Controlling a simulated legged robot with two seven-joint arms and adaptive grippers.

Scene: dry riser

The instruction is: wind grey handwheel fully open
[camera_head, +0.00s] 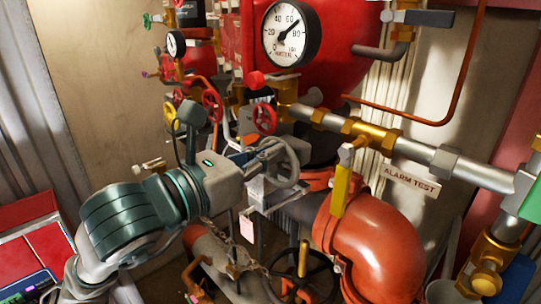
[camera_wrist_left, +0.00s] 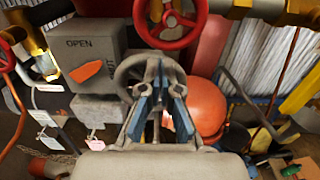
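The grey handwheel (camera_head: 293,172) is near the middle of the head view, in front of the pipework. Its rim also shows behind the fingers in the left wrist view (camera_wrist_left: 122,72). My left gripper (camera_head: 274,148) reaches in from the left, its fingers at the wheel's near, upper-left side. In the left wrist view its two blue-padded fingers (camera_wrist_left: 160,88) lean toward each other over the wheel, with a narrow gap and grey metal between them. I cannot tell whether they clamp the wheel or stand apart from it. My right gripper is not in view.
A grey box marked OPEN with an orange pointer (camera_wrist_left: 88,70) stands left of the wheel. A red handwheel (camera_wrist_left: 170,22) is close above. A yellow lever (camera_head: 341,190) and a large orange elbow pipe (camera_head: 385,245) are close on the right. A black handwheel (camera_head: 308,272) is below.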

